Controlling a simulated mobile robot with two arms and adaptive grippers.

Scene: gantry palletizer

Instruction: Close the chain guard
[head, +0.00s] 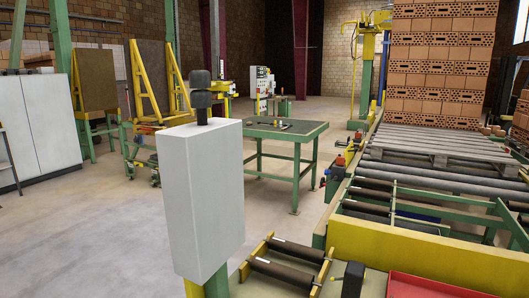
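I cannot tell for certain which part is the chain guard, or whether it is open or closed. A yellow panel (415,258) stands along the near end of the roller conveyor (440,175), at the right. A red flat-sided piece (425,287) shows at the bottom right, cut off by the picture edge. A small black upright part (353,280) stands just left of it; what it is I cannot make out. Neither of my grippers is in view.
A white box (203,190) with a black top stands close in front, blocking part of the floor. A short roller frame (285,265) lies right of it. A green table (287,131) stands behind. A pallet (440,145) bears stacked bricks (440,60). Floor at left is clear.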

